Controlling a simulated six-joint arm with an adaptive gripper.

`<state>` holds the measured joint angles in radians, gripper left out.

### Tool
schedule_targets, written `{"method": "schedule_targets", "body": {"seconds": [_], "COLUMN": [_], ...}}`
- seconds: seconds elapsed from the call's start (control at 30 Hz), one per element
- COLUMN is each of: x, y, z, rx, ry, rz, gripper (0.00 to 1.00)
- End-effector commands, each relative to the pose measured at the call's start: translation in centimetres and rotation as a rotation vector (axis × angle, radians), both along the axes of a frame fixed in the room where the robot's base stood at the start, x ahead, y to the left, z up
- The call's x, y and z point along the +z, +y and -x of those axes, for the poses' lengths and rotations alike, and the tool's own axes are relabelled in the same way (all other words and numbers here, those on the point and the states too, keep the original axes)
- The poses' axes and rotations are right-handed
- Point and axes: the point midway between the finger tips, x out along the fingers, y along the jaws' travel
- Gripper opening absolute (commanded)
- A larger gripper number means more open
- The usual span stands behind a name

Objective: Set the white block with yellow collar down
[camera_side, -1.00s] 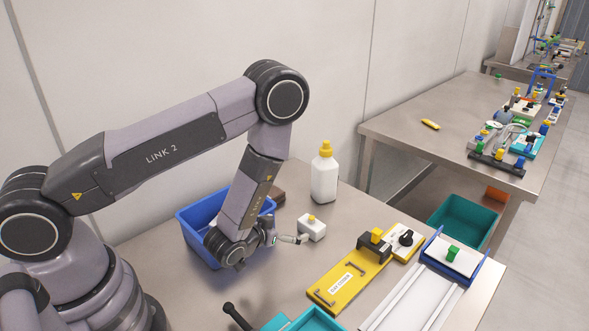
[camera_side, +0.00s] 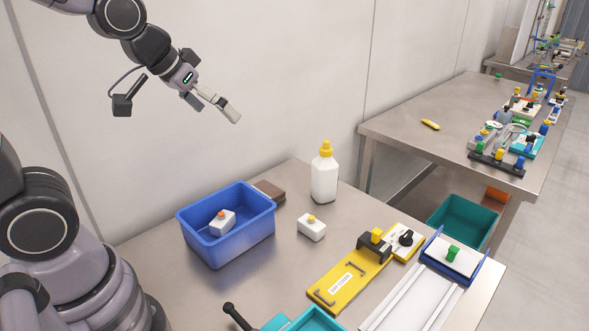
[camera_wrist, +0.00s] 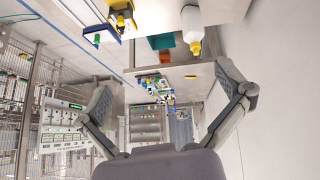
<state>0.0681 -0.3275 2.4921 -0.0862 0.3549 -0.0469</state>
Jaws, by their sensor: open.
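The white block with yellow collar (camera_side: 312,230) stands upright on the steel table in the side view, to the right of the blue bin (camera_side: 262,222). A similar white block with an orange top (camera_side: 222,225) sits inside the blue bin. My gripper (camera_side: 217,110) is high above the table against the wall, well clear of both blocks. In the wrist view my gripper (camera_wrist: 166,85) has its two fingers spread wide with nothing between them. Neither block can be made out in the wrist view.
A white bottle with a yellow cap (camera_side: 324,178) stands behind the block. A brown block (camera_side: 269,191) lies by the bin. A yellow fixture (camera_side: 345,284), a white slide with blue ends (camera_side: 425,290) and a teal tray (camera_side: 305,322) fill the front right.

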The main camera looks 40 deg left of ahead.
Motion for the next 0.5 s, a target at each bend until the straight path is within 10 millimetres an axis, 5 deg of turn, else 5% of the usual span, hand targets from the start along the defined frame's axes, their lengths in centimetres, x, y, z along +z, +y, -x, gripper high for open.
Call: {"method": "schedule_targets", "body": {"seconds": [0.2,0.33,0.5], "x": [3.0,3.2,3.2], "y": [1.9,2.4,2.5], "z": [9.2,11.8,12.5], "rx": [-0.023,-0.025,-0.025], "ry": [0.082,0.115,0.128], "rz": [-0.071,-0.093,-0.099], "gripper": [1.00,1.00,1.00]}}
